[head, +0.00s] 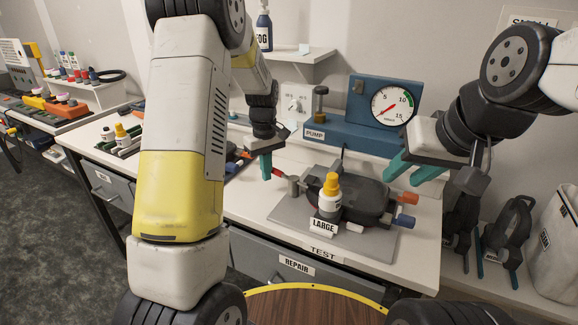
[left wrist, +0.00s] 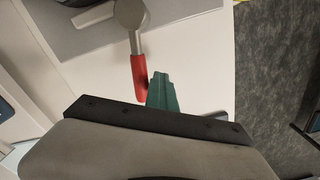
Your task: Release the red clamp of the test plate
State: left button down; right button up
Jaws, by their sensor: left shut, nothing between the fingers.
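The test plate (head: 285,212) is a grey plate on the white bench, with a dark device (head: 362,194) on it. The red clamp handle (head: 278,172) sticks out to the left from a grey post at the plate's left corner. It also shows large in the left wrist view (left wrist: 139,78), its grey arm running to a round pivot (left wrist: 129,13). My left gripper (head: 266,172) is shut and empty, its teal fingers just beside the handle's red end. In the left wrist view the fingertips (left wrist: 160,76) lie right of the handle, very close; contact cannot be told. My right gripper (head: 408,178) has its teal fingers apart, above the device's right side.
A yellow-capped bottle (head: 331,194) stands at the plate's front by the LARGE label (head: 323,226). A blue pump box with a gauge (head: 393,105) stands behind.

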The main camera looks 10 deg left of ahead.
pick_arm(q)
jog(key=shift+w+d, duration=0.35)
jog(key=shift+w, duration=0.35)
jog(key=shift+w+d, duration=0.3)
jog(key=shift+w, duration=0.35)
jog(key=shift+w+d, duration=0.6)
jog(key=shift+w, duration=0.1)
jog(key=shift+w+d, duration=0.6)
jog(key=shift+d, duration=0.3)
jog(key=shift+w+d, duration=0.4)
jog(key=shift+d, duration=0.45)
notch_tip(320, 180, up, 8)
jog(key=s, duration=0.1)
jog(key=shift+a, duration=0.2)
